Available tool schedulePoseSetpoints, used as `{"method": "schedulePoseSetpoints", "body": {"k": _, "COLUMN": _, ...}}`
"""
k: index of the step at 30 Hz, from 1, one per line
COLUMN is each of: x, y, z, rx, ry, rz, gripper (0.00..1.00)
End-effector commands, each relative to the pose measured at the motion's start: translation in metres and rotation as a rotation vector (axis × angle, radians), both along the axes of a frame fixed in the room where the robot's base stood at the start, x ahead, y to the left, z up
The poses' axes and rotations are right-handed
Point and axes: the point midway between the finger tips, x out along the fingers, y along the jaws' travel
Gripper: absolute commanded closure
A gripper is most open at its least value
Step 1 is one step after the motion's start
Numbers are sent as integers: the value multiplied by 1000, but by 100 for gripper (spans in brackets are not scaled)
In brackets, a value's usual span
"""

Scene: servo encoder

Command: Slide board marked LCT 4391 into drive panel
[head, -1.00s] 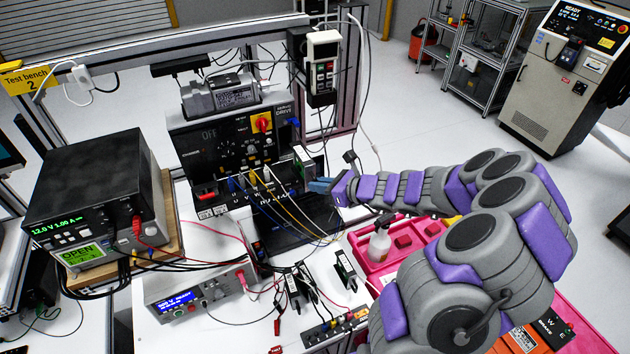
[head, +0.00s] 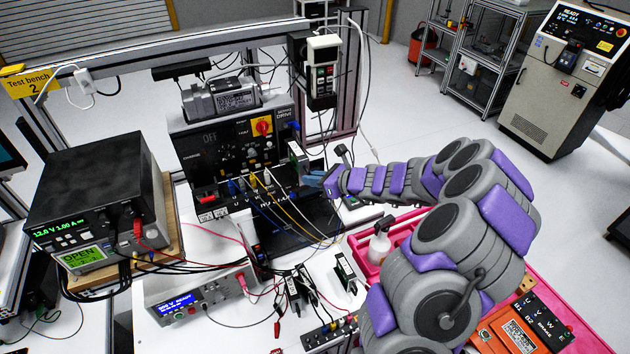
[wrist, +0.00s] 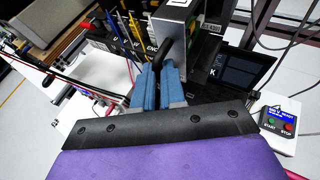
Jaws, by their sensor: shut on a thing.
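The drive panel (head: 205,160) is a black-faced unit at the back of the bench, with a red-and-yellow rotary switch and wires plugged in low. My gripper (head: 314,180) is at its right end, with blue fingers shut on a black handle. The handle belongs to a grey-cased board (head: 297,156) with a green edge, held upright against or close to the panel's right side. In the wrist view the blue fingers (wrist: 160,84) grip the handle, and the grey casing (wrist: 175,27) is ahead of them. How far the board is inside is hidden.
Yellow, blue and white wires (head: 285,212) hang just left of my gripper. A pendant (head: 323,72) hangs above. Another small board (head: 345,274) stands on the table in front. A black power supply (head: 95,200) is at left, a pink tray (head: 374,262) below my arm.

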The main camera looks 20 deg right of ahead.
Motion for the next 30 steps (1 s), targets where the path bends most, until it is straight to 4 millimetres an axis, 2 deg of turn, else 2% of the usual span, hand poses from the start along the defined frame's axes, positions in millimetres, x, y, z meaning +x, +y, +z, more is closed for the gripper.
{"method": "schedulePoseSetpoints", "body": {"k": 30, "x": 46, "y": -1, "z": 0, "rx": -1, "ry": 0, "rz": 0, "gripper": 100}}
